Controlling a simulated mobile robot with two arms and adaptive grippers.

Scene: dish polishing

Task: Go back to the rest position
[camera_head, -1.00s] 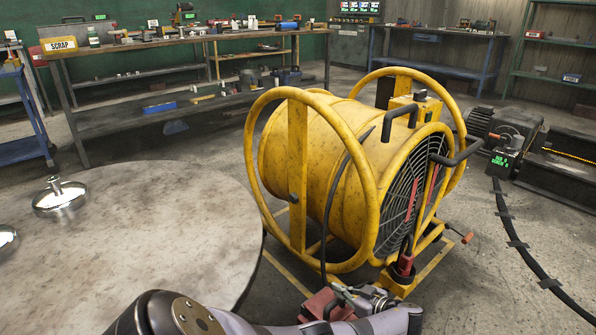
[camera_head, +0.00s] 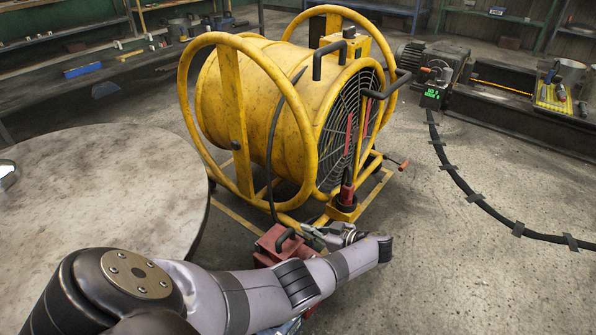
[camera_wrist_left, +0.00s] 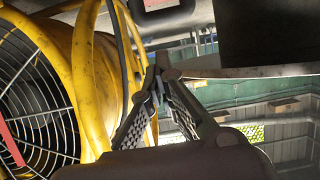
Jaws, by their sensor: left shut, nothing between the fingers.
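My left arm crosses the bottom of the head view from the left. Its gripper (camera_head: 313,238) is small there, in front of the yellow drum fan (camera_head: 245,105) and beside a red box (camera_head: 272,246). In the left wrist view the gripper's two dark ridged fingers (camera_wrist_left: 158,75) meet at their tips, shut with nothing between them. The yellow fan (camera_wrist_left: 88,85) fills the left of that view. I cannot tell the exact gap to the fan. My right gripper is out of sight.
A round grey table (camera_head: 110,190) stands at the left, with a shiny metal dish (camera_head: 7,174) cut off by the picture's edge. A black cable (camera_head: 470,195) runs along the floor at the right. The floor (camera_head: 480,280) at the lower right is clear.

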